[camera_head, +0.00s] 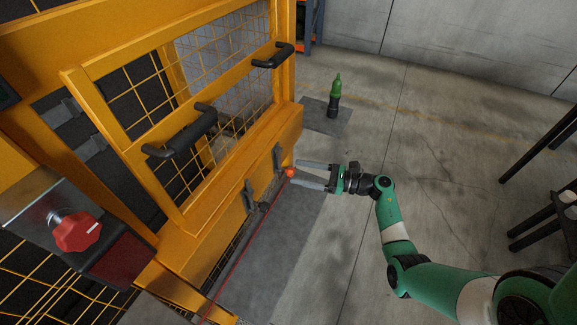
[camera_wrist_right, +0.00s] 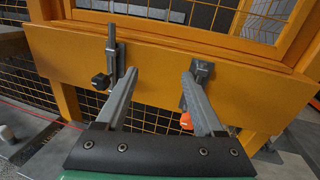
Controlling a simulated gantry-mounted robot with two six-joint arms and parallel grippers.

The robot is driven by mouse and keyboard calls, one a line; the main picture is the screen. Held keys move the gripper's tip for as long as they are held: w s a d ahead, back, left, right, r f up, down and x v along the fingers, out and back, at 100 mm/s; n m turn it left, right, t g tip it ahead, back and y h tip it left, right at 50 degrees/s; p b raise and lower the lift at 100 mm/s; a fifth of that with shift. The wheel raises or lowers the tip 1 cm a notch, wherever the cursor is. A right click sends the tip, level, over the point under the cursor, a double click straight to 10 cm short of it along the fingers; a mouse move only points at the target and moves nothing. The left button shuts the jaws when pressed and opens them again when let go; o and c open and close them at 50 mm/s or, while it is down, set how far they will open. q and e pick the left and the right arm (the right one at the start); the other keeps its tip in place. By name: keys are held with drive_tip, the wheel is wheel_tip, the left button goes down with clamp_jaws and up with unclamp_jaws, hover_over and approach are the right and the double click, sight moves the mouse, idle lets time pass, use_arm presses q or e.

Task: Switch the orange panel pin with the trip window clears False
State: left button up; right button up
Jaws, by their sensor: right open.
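The orange panel pin (camera_head: 290,172) shows as a small orange knob at the lower edge of the yellow panel (camera_head: 160,110). In the right wrist view its orange part (camera_wrist_right: 186,121) shows beside the right-hand finger, which hides some of it. My right gripper (camera_head: 304,174) is open, with its fingertips close around or just short of the knob; I cannot tell whether they touch it. In the wrist view the space between the fingertips (camera_wrist_right: 159,75) is empty against the yellow beam. My left gripper is not in view.
Grey latches (camera_head: 248,195) (camera_head: 277,158) sit on the beam. Black handles (camera_head: 183,135) (camera_head: 273,56) stick out from the panel. A red knob (camera_head: 76,231) is at left. A green bottle (camera_head: 335,95) stands on the floor.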

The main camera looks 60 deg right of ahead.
drive_tip(key=s+d+f+m+h+b, duration=0.1)
drive_tip(key=s+d+f+b, duration=0.15)
drive_tip(key=f, duration=0.25)
drive_tip(key=m+h+b, duration=0.2)
drive_tip(key=h+b, duration=0.1)
approach(294, 172)
drive_tip(key=w+b, duration=0.2)
drive_tip(key=w, duration=0.7)
drive_tip(key=shift+w+a+f+b, duration=0.1)
drive_tip(key=shift+w+b, duration=0.2)
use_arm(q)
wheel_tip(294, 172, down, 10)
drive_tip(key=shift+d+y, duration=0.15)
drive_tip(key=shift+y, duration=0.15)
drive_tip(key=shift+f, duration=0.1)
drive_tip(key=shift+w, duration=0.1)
use_arm(e)
clamp_jaws()
